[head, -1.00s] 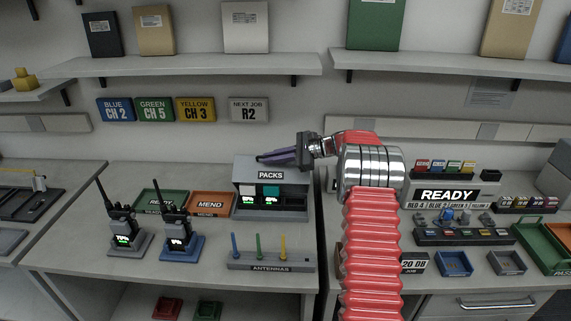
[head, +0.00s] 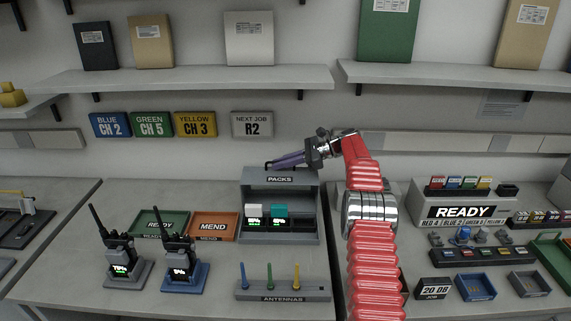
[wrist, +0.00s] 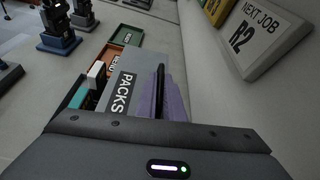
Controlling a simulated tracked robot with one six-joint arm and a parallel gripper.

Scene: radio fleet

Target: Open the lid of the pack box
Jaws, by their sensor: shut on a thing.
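The grey pack box (head: 318,205) stands at the back right of the left bench. Its lid, labelled PACKS (head: 280,179), is raised at the front, leaving a tall opening below the label. A white pack (head: 256,217) and a teal pack (head: 280,209) show inside, over small green displays. My gripper (head: 272,164), with purple fingers, lies along the top of the lid. In the wrist view the fingers (wrist: 165,95) are shut on a thin black bar, apparently the lid's handle (wrist: 160,80), beside the PACKS label (wrist: 122,94). The handle's base is hidden.
A NEXT JOB R2 sign (head: 252,124) is on the wall close behind my gripper. A shelf (head: 190,77) runs above. MEND (head: 213,226) and READY (head: 160,223) trays and two radios stand left of the box. An antenna rack (head: 283,291) stands in front.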

